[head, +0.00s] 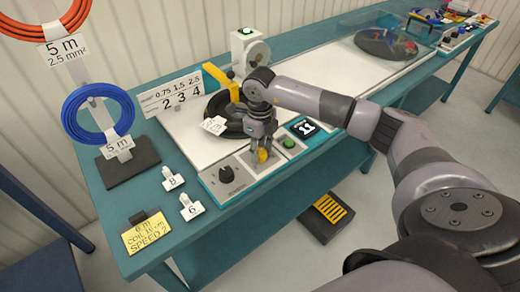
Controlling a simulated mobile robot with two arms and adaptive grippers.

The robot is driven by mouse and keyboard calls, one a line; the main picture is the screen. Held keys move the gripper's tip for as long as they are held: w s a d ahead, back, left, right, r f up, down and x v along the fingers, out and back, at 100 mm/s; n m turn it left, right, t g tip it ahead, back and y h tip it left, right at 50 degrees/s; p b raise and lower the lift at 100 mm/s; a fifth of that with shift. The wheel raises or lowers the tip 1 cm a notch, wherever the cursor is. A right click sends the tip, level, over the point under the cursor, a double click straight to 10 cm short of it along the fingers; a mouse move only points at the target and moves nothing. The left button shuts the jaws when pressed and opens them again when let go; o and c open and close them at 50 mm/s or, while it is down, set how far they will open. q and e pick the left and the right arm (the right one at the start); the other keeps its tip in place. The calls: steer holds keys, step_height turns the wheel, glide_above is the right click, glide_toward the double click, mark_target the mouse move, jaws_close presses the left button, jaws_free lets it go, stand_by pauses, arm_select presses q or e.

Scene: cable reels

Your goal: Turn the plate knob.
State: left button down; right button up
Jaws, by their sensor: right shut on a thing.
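A control panel (228,198) runs along the front edge of the white machine on the bench. It carries a black knob (226,174) at its left, a yellow knob (263,155), a green button (289,143) and a small display (303,127). My right gripper (262,149) points down and is shut on the yellow knob, which its fingers partly cover. The panel's lettering is too small to read, so I cannot tell from a label which knob is the plate knob. My left gripper is not in view.
A blue cable reel (88,136) hangs on a stand at left. Small tags 8 (172,179) and 6 (191,207) and a yellow note (146,237) lie at front left. A pedal (329,208) is below.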

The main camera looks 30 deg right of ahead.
mark_target(260, 152)
steer(key=m, duration=0.4)
steer(key=shift+m, duration=0.3)
steer(key=m, duration=0.4)
steer(key=shift+r+m, duration=0.1)
steer(key=shift+m, duration=0.3)
steer(key=o, duration=1.2)
steer(key=shift+c, duration=0.2)
step_height(260, 152, up, 12)
